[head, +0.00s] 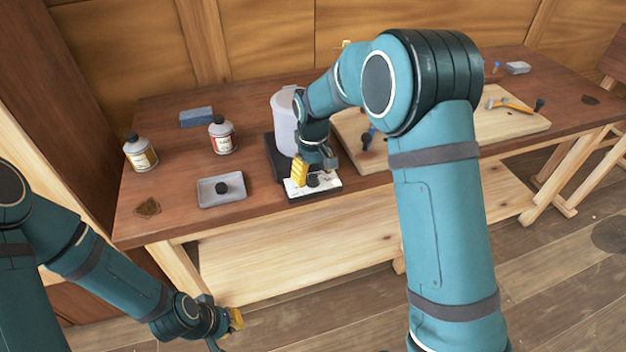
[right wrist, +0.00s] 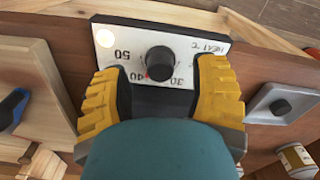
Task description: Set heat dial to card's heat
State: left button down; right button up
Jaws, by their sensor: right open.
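The heat dial's black knob (right wrist: 160,62) sits on a white panel (right wrist: 188,36) marked "HEAT °C", with 50, 40 and 30 readable. A red mark shows at the knob's edge, close to the 40. In the head view the panel (head: 297,190) is on the front of a dark heater base (head: 277,160). My right gripper (right wrist: 160,82) is open, its yellow fingers on either side of the knob with gaps between. My left gripper (head: 228,322) hangs low, away from the bench; its jaws are unclear. I cannot make out a heat card.
A pale translucent pot (head: 284,122) stands on the base. Left of it are two labelled bottles (head: 140,153) (head: 222,138), a blue-grey block (head: 196,117) and a grey tray (head: 208,193) holding a black piece. A wooden board (head: 485,125) lies to the right, partly behind my arm.

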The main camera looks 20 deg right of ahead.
jog(key=shift+f, duration=0.95)
grip_shut()
jog(key=shift+r+m+p, duration=0.1)
jog(key=shift+m+p, duration=0.2)
grip_release()
